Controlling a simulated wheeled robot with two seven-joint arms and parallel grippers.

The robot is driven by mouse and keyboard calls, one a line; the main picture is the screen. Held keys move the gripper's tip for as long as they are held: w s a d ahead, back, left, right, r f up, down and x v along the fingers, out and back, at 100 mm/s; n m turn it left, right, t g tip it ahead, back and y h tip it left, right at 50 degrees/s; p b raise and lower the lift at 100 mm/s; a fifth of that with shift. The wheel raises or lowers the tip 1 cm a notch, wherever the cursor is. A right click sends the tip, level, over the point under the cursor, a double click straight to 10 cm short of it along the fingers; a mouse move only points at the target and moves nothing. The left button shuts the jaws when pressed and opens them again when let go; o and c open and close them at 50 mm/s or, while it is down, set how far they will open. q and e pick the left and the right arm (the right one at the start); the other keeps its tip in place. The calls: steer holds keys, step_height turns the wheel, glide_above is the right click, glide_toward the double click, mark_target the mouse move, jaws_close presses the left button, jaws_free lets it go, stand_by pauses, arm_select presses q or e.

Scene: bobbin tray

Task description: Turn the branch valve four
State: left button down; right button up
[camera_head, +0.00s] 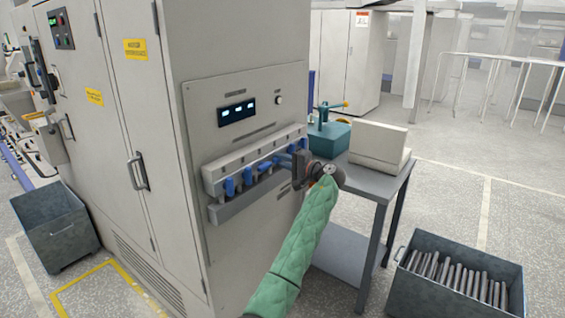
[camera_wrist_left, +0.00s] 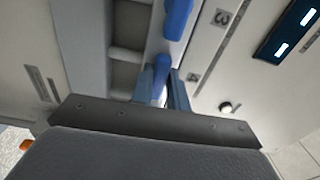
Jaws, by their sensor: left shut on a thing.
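The grey cabinet panel (camera_head: 215,110) carries a row of blue valve handles below a pale manifold strip (camera_head: 250,155). In the head view my left gripper (camera_head: 299,163) is at the right end of this row, at the end of my green-sleeved arm. In the left wrist view its two fingers (camera_wrist_left: 163,90) are shut on a blue valve handle (camera_wrist_left: 161,68), beside a small label that seems to read 4. Another blue handle (camera_wrist_left: 178,18), near a label 3, is farther up that view and apart from the fingers. In the head view the gripper hides most of the held handle.
A dark display (camera_head: 237,113) and a knob (camera_head: 278,100) sit above the valves. Right of the cabinet a table (camera_head: 375,182) holds a teal device (camera_head: 328,138) and a beige box (camera_head: 378,143). A bin (camera_head: 425,295) of grey rods stands at lower right, another bin (camera_head: 58,230) at left.

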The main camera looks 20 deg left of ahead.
arm_select(q)
steer(key=c, duration=1.4)
jaws_free()
steer(key=shift+f, duration=0.1)
steer(key=shift+o, duration=0.2)
steer(key=shift+d, duration=0.1)
arm_select(e)
steer(key=shift+f, duration=0.1)
